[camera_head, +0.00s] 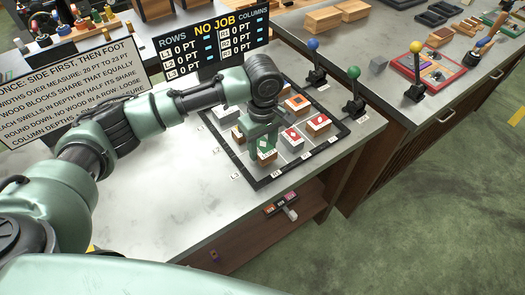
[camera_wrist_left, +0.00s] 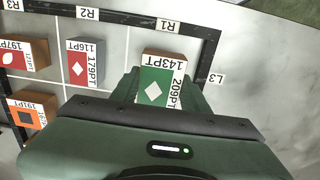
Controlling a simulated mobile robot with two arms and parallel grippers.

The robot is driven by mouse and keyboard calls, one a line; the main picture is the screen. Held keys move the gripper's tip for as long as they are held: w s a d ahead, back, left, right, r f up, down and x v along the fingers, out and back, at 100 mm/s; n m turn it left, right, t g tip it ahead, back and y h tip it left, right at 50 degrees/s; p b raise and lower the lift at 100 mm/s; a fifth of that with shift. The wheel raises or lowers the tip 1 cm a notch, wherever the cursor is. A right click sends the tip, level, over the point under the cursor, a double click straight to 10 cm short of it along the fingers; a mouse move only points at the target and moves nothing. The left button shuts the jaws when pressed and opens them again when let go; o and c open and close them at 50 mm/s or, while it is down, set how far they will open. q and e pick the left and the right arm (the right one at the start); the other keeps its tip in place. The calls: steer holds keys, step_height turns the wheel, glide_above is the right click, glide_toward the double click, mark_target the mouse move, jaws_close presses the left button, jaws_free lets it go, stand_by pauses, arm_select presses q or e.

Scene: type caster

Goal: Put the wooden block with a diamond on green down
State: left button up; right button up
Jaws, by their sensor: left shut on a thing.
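My left gripper (camera_head: 264,140) points down over the black-framed grid tray (camera_head: 264,183) and is shut on the wooden block with a white diamond on green (camera_head: 267,155). In the left wrist view the block (camera_wrist_left: 156,84) sits between the fingers, its labels reading 143PT and 209PT. It is over the corner cell by the R1 and L3 marks; whether it touches the tray floor I cannot tell. A grey block with a red diamond face (camera_wrist_left: 86,62) stands in the neighbouring cell, apart from it. My right gripper is not in view.
Other blocks in the tray include a red-faced wooden one (camera_wrist_left: 25,54) and an orange-faced one (camera_wrist_left: 27,114). Blue (camera_head: 313,45) and green (camera_head: 354,73) ball-topped levers stand behind and right of the tray. A sign reading NO JOB (camera_head: 215,40) stands behind.

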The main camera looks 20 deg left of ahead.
mark_target(263, 154)
arm_select(q)
step_height(263, 154, down, 3)
steer(key=shift+r, duration=0.2)
steer(key=shift+f, duration=0.15)
steer(key=o, duration=1.4)
steer(key=shift+f, duration=0.1)
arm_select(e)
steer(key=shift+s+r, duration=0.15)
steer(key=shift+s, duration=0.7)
arm_select(q)
step_height(263, 154, up, 11)
steer(key=shift+w+r+b, duration=0.1)
steer(key=shift+r+b, duration=0.05)
steer(key=shift+b, duration=0.7)
steer(key=shift+r, duration=0.5)
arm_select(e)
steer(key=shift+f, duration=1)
